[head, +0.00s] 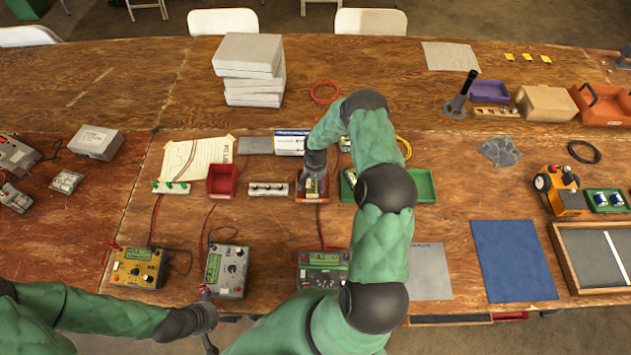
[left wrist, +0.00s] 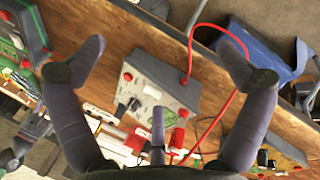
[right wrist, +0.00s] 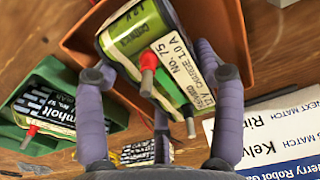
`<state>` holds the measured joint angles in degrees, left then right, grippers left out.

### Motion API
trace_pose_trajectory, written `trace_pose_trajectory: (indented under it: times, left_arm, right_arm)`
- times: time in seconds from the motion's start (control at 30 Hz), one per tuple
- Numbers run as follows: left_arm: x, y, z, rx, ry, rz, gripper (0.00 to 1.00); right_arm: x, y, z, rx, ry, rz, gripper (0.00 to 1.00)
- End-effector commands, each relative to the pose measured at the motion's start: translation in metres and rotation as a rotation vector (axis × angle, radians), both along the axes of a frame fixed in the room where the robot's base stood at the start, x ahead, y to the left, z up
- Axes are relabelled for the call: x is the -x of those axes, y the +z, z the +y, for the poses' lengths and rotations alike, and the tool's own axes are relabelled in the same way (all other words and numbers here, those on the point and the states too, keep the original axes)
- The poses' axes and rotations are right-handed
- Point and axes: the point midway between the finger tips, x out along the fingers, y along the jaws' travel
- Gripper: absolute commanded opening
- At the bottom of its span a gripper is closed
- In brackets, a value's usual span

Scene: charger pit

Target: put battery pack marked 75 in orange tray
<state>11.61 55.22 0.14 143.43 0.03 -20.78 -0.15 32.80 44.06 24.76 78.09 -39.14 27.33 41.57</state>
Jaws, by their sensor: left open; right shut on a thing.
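The battery pack marked 75 (right wrist: 140,45) is green with a white label and red and grey terminals in the right wrist view. My right gripper (right wrist: 160,75) is shut on it. The pack is tilted and over or inside the orange tray (right wrist: 237,25); whether it touches the floor cannot be told. In the head view, the orange tray (head: 311,200) stands at the table's middle, with my right gripper (head: 313,183) right above it. My left gripper (head: 207,318) is open and empty at the front edge; its fingers spread in the left wrist view (left wrist: 165,65).
A green tray (head: 425,186) with another battery pack (right wrist: 48,100) is right beside the orange tray. A red bin (head: 222,181) and a white terminal strip (head: 268,189) lie to the left. Chargers with cables (head: 228,270) line the front. My right arm hides part of the table.

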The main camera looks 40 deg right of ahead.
Motion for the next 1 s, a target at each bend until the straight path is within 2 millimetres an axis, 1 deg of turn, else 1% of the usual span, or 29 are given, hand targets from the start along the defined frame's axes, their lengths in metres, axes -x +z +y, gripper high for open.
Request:
trace_pose_trajectory:
  times: [0.2,0.37,0.4,0.47,0.87,0.93,1.0]
  left_arm:
    - [0.000,0.000,0.000,0.000,0.000,0.000,1.00]
    - [0.000,-0.004,0.000,0.000,0.000,0.000,1.00]
    - [0.000,-0.003,0.000,0.000,0.000,0.000,1.00]
    - [0.000,-0.003,0.000,0.000,0.000,0.000,1.00]
    - [0.000,-0.001,0.000,0.000,0.000,0.000,1.00]
    - [0.000,0.002,0.000,0.000,0.000,0.000,1.00]
    - [0.000,0.001,0.000,0.000,0.000,0.000,1.00]
  right_arm:
    - [-0.001,0.001,-0.001,0.001,0.000,-0.003,0.10]
    - [-0.001,-0.002,-0.001,0.001,0.000,-0.003,0.10]
    - [0.000,-0.003,0.000,0.000,0.001,0.000,0.77]
    - [0.000,-0.002,0.000,0.000,0.000,0.000,0.92]
    - [0.000,-0.001,0.000,0.000,0.001,0.000,0.92]
    - [0.000,0.002,0.000,0.000,0.001,0.000,0.92]
    - [-0.001,0.010,0.000,0.001,0.000,-0.002,0.92]
